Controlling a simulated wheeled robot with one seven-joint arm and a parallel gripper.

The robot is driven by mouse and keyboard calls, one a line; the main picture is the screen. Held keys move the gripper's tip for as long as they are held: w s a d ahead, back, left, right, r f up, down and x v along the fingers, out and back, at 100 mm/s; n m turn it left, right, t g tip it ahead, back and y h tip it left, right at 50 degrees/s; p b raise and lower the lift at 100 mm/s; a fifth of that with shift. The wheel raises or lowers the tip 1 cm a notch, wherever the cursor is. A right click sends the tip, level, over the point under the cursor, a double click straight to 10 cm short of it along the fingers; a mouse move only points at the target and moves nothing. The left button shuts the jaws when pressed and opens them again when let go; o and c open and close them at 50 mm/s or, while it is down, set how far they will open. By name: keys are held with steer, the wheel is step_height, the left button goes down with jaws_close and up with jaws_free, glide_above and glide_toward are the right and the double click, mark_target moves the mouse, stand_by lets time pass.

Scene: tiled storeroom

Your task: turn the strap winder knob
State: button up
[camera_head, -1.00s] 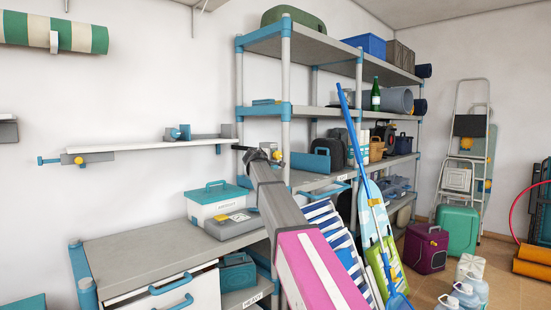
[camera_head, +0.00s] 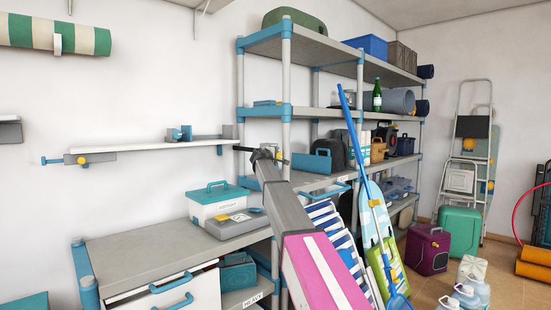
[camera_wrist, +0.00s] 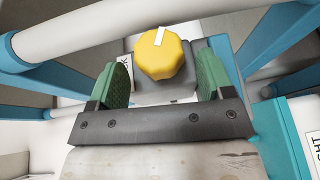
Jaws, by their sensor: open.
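The yellow strap winder knob (camera_wrist: 156,55) has a white pointer mark and sits on a grey block (camera_wrist: 190,84) in the wrist view. My gripper (camera_wrist: 170,62) is open. One green-padded finger is left of the knob and one is right of it, with a gap on each side. I cannot tell whether the pads reach fully alongside it. In the head view my gripper (camera_head: 264,154) is at the front post of the tall rack, and the knob there is mostly hidden by my arm's end.
The tall rack (camera_head: 287,65) surrounds my gripper with posts and shelves. A wall shelf (camera_head: 160,146) ends close to its left. A teal-lidded box (camera_head: 217,205) stands below on the grey counter (camera_head: 150,246). A blue pole (camera_head: 352,130) leans right of my arm.

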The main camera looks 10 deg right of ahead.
steer(key=shift+w+d, duration=0.25)
steer(key=shift+w, duration=0.2)
steer(key=shift+f, duration=0.1)
steer(key=c, duration=0.9)
steer(key=shift+g, duration=0.3)
steer(key=g+y, duration=0.1)
steer(key=r+m+g+y, duration=0.1)
steer(key=g, duration=0.1)
steer(key=shift+w+d+m+y, duration=0.1)
steer(key=shift+d+m+y, duration=0.05)
steer(key=shift+m+y, duration=0.15)
steer(key=shift+d+r+m+g+y, duration=0.15)
steer(key=shift+m+g+y, duration=0.15)
steer(key=shift+g+y, duration=0.65)
